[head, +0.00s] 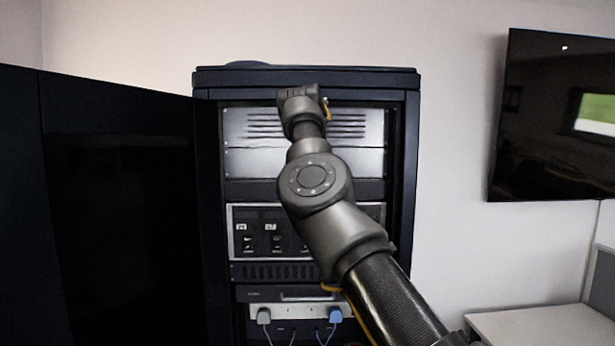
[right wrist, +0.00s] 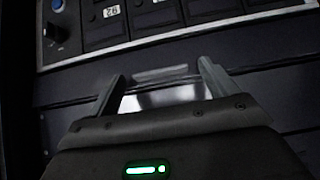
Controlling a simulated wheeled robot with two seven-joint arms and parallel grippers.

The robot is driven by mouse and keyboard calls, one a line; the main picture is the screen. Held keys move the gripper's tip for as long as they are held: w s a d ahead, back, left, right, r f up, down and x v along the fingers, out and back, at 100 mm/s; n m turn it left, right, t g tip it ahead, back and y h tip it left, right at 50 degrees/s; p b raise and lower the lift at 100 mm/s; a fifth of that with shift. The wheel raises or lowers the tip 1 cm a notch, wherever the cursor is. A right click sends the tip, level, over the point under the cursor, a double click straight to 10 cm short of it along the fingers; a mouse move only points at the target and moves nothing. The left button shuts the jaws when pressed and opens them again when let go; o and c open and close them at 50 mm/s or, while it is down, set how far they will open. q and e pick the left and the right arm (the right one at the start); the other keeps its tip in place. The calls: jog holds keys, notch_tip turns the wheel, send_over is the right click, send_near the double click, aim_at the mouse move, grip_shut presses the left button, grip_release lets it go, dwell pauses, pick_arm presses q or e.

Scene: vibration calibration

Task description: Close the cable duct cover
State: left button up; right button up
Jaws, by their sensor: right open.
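An open rack cabinet (head: 411,150) stands ahead in the head view. My right arm reaches up across it, with its wrist end in front of the upper vented silver panel (head: 250,150). The fingers are hidden in that view. In the right wrist view my right gripper (right wrist: 162,70) is open, its two fingers apart, with a dark horizontal surface and a bright reflecting patch seen between them. I see nothing held. I cannot tell for sure which part is the cable duct cover; a dark slotted strip (head: 270,272) lies below the switch panel (head: 243,212). My left gripper is not in view.
The dark cabinet door (head: 120,200) stands open at the left. A power strip (head: 290,311) with plugs and hanging cables sits low in the cabinet. A wall screen (head: 550,120) and a pale desk (head: 540,325) are at the right. The wrist view shows a blue-topped knob (right wrist: 57,34).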

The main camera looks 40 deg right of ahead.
jog(key=b+v, duration=0.3)
jog(key=v, duration=0.7)
jog(key=shift+a+r, duration=0.15)
jog(key=shift+a, duration=0.05)
jog(key=shift+c, duration=0.2)
